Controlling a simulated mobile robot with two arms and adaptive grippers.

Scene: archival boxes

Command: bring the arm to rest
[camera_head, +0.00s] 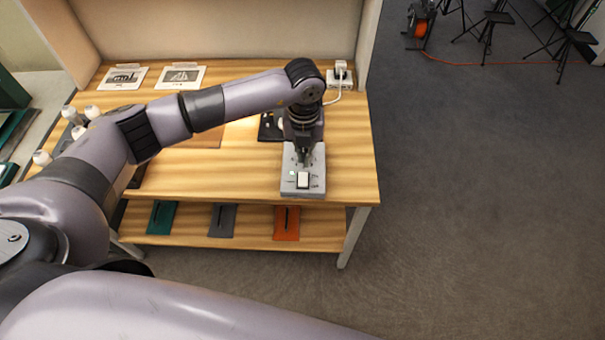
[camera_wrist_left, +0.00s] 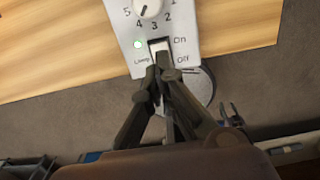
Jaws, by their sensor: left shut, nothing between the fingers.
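My left arm reaches across the wooden table from the left. Its gripper (camera_head: 304,160) points down over a pale grey control box (camera_head: 318,163) near the table's front right edge. The fingers are shut and empty. In the left wrist view the fingertips (camera_wrist_left: 162,72) lie over the lower part of a white rocker switch (camera_wrist_left: 158,45) between the marks On and Off; I cannot tell whether they touch it. A green light (camera_wrist_left: 137,44) glows beside the switch, and a numbered dial (camera_wrist_left: 148,8) sits above. My right gripper is not in view.
The wooden table (camera_head: 235,180) holds two printed cards (camera_head: 183,77), white bottles (camera_head: 42,158) and a white plug block (camera_head: 340,75) behind the arm. A lower shelf carries teal, grey and orange folders (camera_head: 287,224). Open carpet (camera_head: 455,200) lies to the right.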

